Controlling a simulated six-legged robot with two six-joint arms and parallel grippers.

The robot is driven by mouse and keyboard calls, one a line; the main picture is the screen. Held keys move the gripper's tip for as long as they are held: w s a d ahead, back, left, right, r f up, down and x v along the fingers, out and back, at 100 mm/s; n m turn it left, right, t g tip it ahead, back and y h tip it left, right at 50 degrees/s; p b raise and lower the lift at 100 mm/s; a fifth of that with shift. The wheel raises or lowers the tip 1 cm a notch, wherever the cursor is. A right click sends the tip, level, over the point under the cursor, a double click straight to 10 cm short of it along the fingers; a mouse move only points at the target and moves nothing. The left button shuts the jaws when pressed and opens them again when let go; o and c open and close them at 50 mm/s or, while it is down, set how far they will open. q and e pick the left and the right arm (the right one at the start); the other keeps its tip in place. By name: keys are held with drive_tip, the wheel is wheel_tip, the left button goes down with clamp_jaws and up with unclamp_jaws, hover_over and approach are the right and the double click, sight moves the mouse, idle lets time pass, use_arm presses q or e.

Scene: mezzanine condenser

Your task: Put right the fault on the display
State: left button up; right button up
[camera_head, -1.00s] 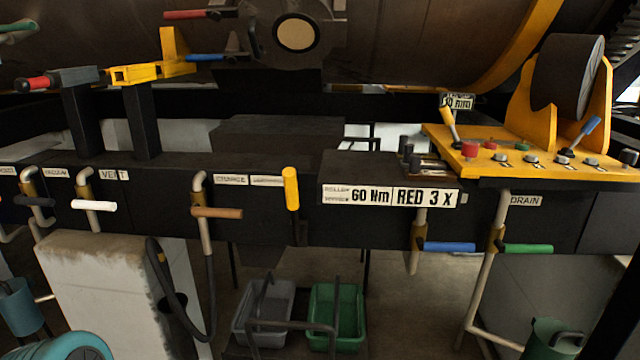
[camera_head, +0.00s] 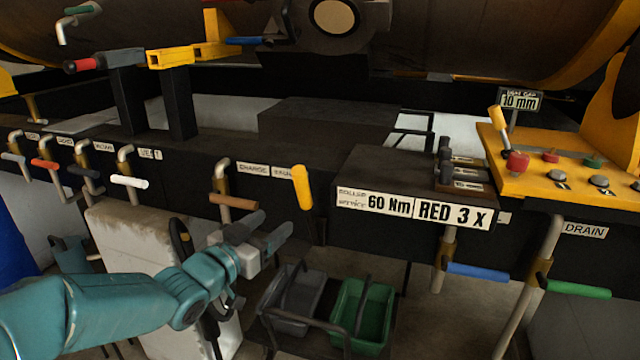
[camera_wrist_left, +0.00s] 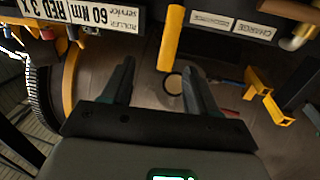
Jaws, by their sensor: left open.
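No screen with a fault message is in view. Printed signs read "60 Nm" (camera_head: 389,203) and "RED 3 X" (camera_head: 453,213) on the dark beam. A small plate (camera_head: 520,101) reads "10 mm". My left gripper (camera_head: 272,227) is open and empty, in front of the beam below the brown-handled lever (camera_head: 234,201) and left of the yellow handle (camera_head: 302,187). In the left wrist view, the gripper (camera_wrist_left: 158,75) points toward the yellow handle (camera_wrist_left: 170,38), which appears between and beyond the fingertips; contact cannot be told. My right gripper is not in view.
Along the beam are white (camera_head: 129,182), blue (camera_head: 477,271) and green (camera_head: 579,288) handles. A yellow panel (camera_head: 540,180) with knobs and levers stands at right. Grey (camera_head: 291,303) and green (camera_head: 362,315) bins sit below. A concrete block (camera_head: 125,225) stands behind my arm.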

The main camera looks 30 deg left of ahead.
sight(299, 190)
use_arm(q)
drive_tip(key=shift+y, duration=0.3)
drive_tip(key=w+p, duration=0.1)
drive_tip(key=w, duration=0.3)
drive_tip(key=w+a+p, duration=0.1)
drive_tip(key=w+p, duration=0.1)
drive_tip(key=w, duration=0.3)
drive_tip(key=w+a+r+p, duration=0.1)
drive_tip(key=w+p, duration=0.1)
drive_tip(key=w, duration=0.3)
drive_tip(key=shift+w+a, duration=0.1)
drive_tip(key=shift+a, duration=0.1)
drive_tip(key=shift+w, duration=0.55)
drive_tip(key=shift+f, duration=0.1)
clamp_jaws()
drive_tip(key=shift+d, duration=0.1)
